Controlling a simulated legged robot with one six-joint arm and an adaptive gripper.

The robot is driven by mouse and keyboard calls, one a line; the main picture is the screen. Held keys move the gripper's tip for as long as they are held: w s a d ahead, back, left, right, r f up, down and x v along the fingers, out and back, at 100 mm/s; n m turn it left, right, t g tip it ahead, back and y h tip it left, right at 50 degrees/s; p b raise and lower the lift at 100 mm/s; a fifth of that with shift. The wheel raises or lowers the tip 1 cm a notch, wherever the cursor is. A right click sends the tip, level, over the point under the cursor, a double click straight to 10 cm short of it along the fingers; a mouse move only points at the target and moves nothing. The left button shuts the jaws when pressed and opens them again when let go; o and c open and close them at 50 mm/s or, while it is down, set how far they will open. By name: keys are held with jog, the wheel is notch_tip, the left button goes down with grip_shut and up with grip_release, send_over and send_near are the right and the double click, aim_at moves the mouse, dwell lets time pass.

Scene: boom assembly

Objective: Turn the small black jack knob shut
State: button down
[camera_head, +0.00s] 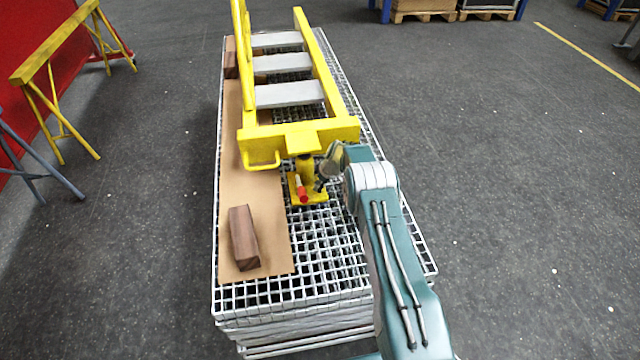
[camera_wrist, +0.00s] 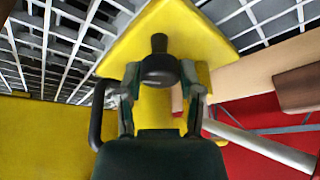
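The yellow jack (camera_head: 297,181) with a red part (camera_head: 302,194) stands on the grated platform under the front end of the yellow boom frame (camera_head: 330,131). In the wrist view, the small black knob (camera_wrist: 159,68) shows in front of the jack's yellow base (camera_wrist: 176,28). My gripper (camera_wrist: 160,82) has one finger on each side of the knob. Its fingers are apart, and whether they touch the knob is unclear. In the head view, my gripper (camera_head: 323,182) is at the jack's right side. The knob cannot be made out there.
A brown wooden block (camera_head: 243,237) lies on the cardboard sheet (camera_head: 270,215) left of the jack. The yellow frame hangs close above my gripper. A yellow trestle (camera_head: 50,62) stands at the far left. The floor right of the platform is clear.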

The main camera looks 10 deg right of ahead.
jog(key=shift+s+f+m+t+h, duration=0.1)
jog(key=shift+m+t+h, duration=0.2)
jog(key=shift+m, duration=0.8)
jog(key=shift+m+t+h, duration=0.1)
jog(key=shift+m+h, duration=0.3)
jog(key=shift+m, duration=0.7)
jog(key=shift+c, duration=1.3)
grip_release()
jog(key=v, duration=1.1)
jog(key=shift+s+r, duration=0.2)
jog(key=shift+r, duration=0.2)
